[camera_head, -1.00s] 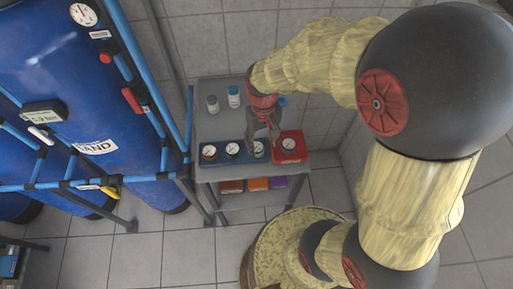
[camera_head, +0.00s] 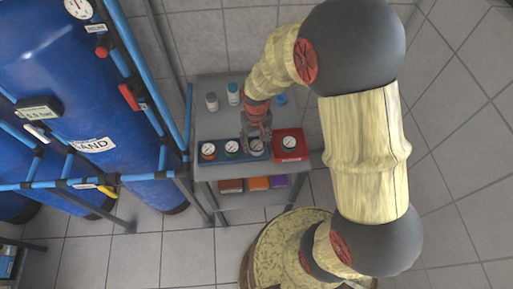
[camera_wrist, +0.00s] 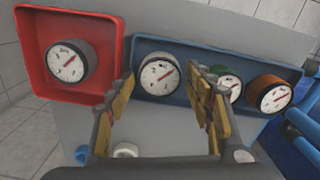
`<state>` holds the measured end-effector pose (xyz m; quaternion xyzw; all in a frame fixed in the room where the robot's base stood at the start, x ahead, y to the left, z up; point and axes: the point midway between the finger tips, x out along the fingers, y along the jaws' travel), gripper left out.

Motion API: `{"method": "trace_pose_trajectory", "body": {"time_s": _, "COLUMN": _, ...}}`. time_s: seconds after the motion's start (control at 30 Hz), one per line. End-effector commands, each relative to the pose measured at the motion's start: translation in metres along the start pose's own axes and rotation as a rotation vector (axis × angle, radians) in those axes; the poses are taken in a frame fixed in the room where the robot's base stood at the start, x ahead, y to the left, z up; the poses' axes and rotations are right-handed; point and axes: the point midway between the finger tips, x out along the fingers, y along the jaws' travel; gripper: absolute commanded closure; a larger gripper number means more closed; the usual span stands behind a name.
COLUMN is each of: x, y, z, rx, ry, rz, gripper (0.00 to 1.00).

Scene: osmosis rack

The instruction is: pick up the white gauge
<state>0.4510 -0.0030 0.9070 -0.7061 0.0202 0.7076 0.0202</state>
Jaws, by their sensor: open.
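A pale-rimmed gauge with a white dial (camera_wrist: 159,75), which I take for the white gauge, stands in the blue tray (camera_wrist: 225,53), at the end beside the red tray. In the head view this gauge (camera_head: 256,148) is partly covered by my gripper (camera_head: 262,133). My gripper (camera_wrist: 161,88) is open and empty in the wrist view, with its fingers on either side of this gauge in the picture. I cannot tell the remaining height between fingertips and gauge.
The blue tray also holds a green-rimmed gauge (camera_wrist: 229,87) and an orange-brown one (camera_wrist: 270,95). A grey-rimmed gauge (camera_wrist: 70,62) sits in the red tray (camera_wrist: 110,22). Blue tanks and pipes (camera_head: 184,125) border the left.

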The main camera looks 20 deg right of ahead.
Motion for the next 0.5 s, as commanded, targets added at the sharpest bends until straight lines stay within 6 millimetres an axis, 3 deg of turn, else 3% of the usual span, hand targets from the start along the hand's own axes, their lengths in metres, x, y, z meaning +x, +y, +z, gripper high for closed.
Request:
{"method": "trace_pose_trajectory", "body": {"time_s": 0.23, "x": 0.0019, "y": -0.0001, "z": -0.0005, "rx": 0.000, "ry": 0.002, "rz": 0.000, "gripper": 0.48}}
{"method": "trace_pose_trajectory", "body": {"time_s": 0.5, "x": 0.0018, "y": -0.0001, "z": -0.0004, "rx": 0.000, "ry": 0.002, "rz": 0.000, "gripper": 0.64}}
